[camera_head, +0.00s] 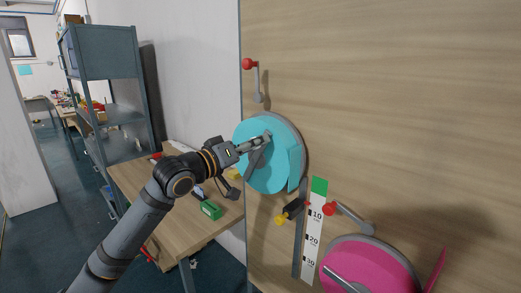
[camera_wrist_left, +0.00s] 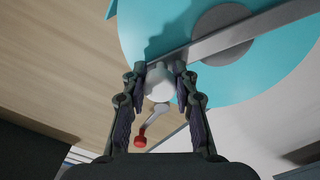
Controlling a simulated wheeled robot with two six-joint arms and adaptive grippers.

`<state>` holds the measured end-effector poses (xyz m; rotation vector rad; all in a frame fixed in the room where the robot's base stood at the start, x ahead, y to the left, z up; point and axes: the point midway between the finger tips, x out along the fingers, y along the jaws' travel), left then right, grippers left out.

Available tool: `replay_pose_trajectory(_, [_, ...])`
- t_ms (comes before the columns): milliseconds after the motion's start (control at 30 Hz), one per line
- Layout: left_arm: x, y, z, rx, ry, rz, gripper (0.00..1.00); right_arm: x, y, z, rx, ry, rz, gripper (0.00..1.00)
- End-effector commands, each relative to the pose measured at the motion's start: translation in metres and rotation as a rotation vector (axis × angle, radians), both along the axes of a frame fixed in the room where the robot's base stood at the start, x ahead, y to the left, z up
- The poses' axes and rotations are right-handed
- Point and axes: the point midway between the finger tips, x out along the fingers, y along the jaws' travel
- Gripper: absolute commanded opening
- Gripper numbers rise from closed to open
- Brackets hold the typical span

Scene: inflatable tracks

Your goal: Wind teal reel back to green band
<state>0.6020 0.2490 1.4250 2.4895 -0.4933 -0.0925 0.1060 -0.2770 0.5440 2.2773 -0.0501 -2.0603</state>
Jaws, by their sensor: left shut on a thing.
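The teal reel (camera_head: 275,172) is mounted on the upright wooden board, and its face fills the upper part of the left wrist view (camera_wrist_left: 150,30). A grey crank arm (camera_wrist_left: 255,32) crosses the reel's face and ends in a pale round knob (camera_wrist_left: 159,82). My left gripper (camera_head: 257,143) is at the reel's upper part, with its fingers shut on the crank knob, one on each side. The green band (camera_head: 319,185) is at the top of a white scale (camera_head: 313,229) marked 10, 20, 30, below the teal reel. My right gripper is not in view.
A pink reel (camera_head: 367,270) is at the bottom right. Red-knobbed levers stand above the teal reel (camera_head: 248,64) and beside the scale (camera_head: 330,209). A dark piece with a yellow knob (camera_head: 280,220) is left of the scale. A wooden table (camera_head: 185,235) holds a green block (camera_head: 210,209).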

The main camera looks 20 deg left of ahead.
Motion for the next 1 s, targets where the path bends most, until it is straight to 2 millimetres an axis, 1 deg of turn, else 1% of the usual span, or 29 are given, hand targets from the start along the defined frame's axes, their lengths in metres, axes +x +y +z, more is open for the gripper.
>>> replay_pose_trajectory(133, [0.003,0.007,0.004,-0.099,0.032,0.001,0.00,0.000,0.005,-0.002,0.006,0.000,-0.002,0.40])
replay_pose_trajectory(400, [0.006,0.016,0.008,-0.226,0.079,0.001,0.00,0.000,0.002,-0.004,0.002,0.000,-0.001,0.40])
replay_pose_trajectory(633, [0.007,0.019,0.009,-0.274,0.097,0.001,0.00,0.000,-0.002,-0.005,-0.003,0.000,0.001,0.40])
replay_pose_trajectory(1000, [0.007,0.020,0.009,-0.284,0.100,0.001,0.00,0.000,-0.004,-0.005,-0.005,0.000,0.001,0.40])
